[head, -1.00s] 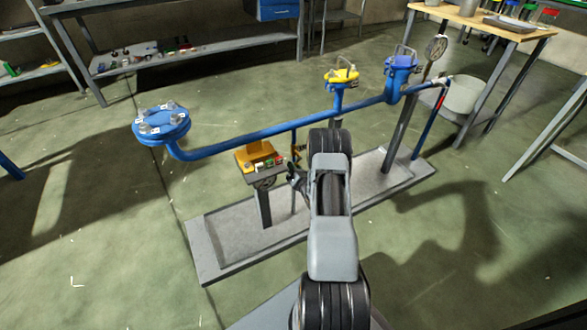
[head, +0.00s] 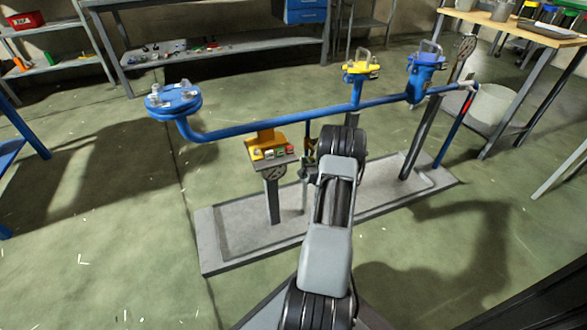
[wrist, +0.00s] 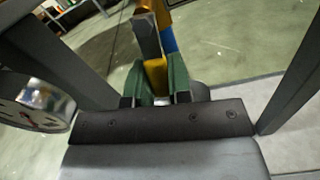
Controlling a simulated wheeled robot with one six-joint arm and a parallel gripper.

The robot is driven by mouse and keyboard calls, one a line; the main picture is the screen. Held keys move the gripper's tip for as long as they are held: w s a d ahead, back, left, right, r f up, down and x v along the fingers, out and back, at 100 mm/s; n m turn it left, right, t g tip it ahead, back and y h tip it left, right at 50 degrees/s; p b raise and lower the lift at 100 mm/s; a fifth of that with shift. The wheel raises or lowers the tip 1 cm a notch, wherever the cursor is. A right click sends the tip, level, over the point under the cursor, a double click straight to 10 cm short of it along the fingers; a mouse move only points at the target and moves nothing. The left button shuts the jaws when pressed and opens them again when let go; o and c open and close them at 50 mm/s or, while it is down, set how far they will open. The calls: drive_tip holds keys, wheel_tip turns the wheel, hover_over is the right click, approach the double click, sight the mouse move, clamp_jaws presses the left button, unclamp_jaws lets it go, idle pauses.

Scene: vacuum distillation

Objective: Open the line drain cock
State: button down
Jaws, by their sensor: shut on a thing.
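The blue line (head: 285,124) runs across the stand. The drain cock, with a yellow part (head: 311,149), hangs on a short drop below it, just left of my arm. My gripper (head: 307,171) is at the cock and partly hidden by my own arm. In the wrist view, the green pads of my gripper (wrist: 158,83) are closed on the yellow part of the drain cock (wrist: 154,72). A dark grey bar-shaped piece (wrist: 147,35) stands above the pads, with a blue section behind it. The exact angle of the handle is hard to tell.
A yellow box with buttons (head: 268,147) on a post stands left of my gripper. A blue flanged end (head: 174,98), a yellow-topped fitting (head: 360,70) and a blue pot (head: 426,75) sit on the line. The grey tray base (head: 240,238) lies below. A round gauge (wrist: 35,105) is close on the left.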

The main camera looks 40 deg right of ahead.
drive_tip(key=c, duration=1)
unclamp_jaws()
drive_tip(key=shift+c, duration=0.2)
drive_tip(key=p+v, duration=0.3)
drive_tip(key=v, duration=1)
drive_tip(key=shift+s+a, duration=0.2)
drive_tip(key=shift+s, duration=0.2)
